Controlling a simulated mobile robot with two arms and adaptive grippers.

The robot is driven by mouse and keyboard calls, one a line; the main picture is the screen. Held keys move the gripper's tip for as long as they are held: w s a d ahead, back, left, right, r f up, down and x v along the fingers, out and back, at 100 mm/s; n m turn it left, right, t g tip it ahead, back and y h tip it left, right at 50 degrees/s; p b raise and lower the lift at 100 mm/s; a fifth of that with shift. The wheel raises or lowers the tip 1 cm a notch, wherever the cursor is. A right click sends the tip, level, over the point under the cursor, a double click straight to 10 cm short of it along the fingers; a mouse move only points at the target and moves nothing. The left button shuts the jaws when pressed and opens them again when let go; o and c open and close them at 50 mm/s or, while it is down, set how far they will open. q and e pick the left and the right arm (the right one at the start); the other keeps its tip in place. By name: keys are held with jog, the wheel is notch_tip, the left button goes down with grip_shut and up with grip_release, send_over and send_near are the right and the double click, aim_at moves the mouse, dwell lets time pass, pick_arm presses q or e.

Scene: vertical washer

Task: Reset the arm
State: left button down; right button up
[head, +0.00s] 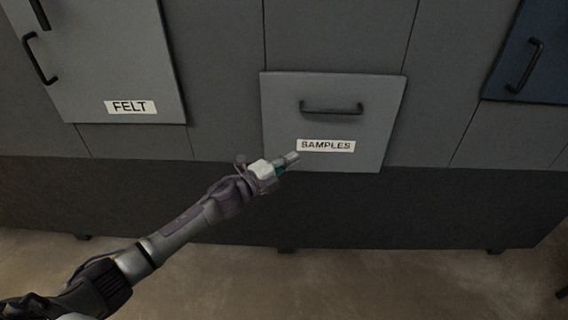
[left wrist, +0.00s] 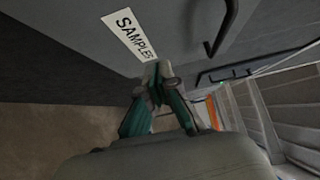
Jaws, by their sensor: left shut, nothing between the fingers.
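My left arm comes in from the lower left in the head view. Its gripper (head: 291,158) is in front of the lower part of the SAMPLES drawer (head: 280,120), just left of and below its label. The fingers are shut with nothing between them. In the left wrist view the gripper (left wrist: 158,75) shows with its fingertips together near the SAMPLES label (left wrist: 128,36). Whether the tips touch the drawer front I cannot tell. The drawer's black handle (head: 331,109) is above the gripper and apart from it. My right gripper is not in view.
A dark blue front (head: 530,60) with a black handle is at the right. A dark base panel (head: 400,210) runs below the cabinets, above a brown floor (head: 350,285). Shelving (left wrist: 245,105) shows in the left wrist view.

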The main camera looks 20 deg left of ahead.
pick_arm(q)
jog(key=s+a+f+n+g+y+p, duration=0.1)
jog(key=s+a+f+n+y, duration=0.15)
jog(key=f, duration=0.45)
jog(key=s+a+f+n+g+y, duration=0.1)
jog(key=s+a+f+n, duration=0.15)
jog(key=f, duration=0.45)
jog(key=s+a+f+n+g+y+p, duration=0.1)
jog(key=s+a+f+n+y, duration=0.2)
jog(key=f, duration=0.4)
jog(key=s+a+f+n+g+y+p, duration=0.1)
jog(key=s+f+n+g+y, duration=0.15)
jog(key=s+f+n, duration=0.75)
jog(key=s+d+f+n+g, duration=0.1)
jog(key=s+f+g, duration=0.2)
jog(key=s, duration=1)
jog(key=s+d+f+n+g+p, duration=0.1)
jog(key=s+d+f+g, duration=0.1)
jog(key=s+f, duration=0.7)
jog(key=s+d+f+n+g+p, duration=0.1)
jog(key=s+f+g, duration=0.3)
jog(key=s, duration=1.4)
notch_tip(320, 180, down, 2)
jog(key=shift+s+d+f, duration=0.15)
jog(key=shift+s+d, duration=0.05)
jog(key=shift+s, duration=0.15)
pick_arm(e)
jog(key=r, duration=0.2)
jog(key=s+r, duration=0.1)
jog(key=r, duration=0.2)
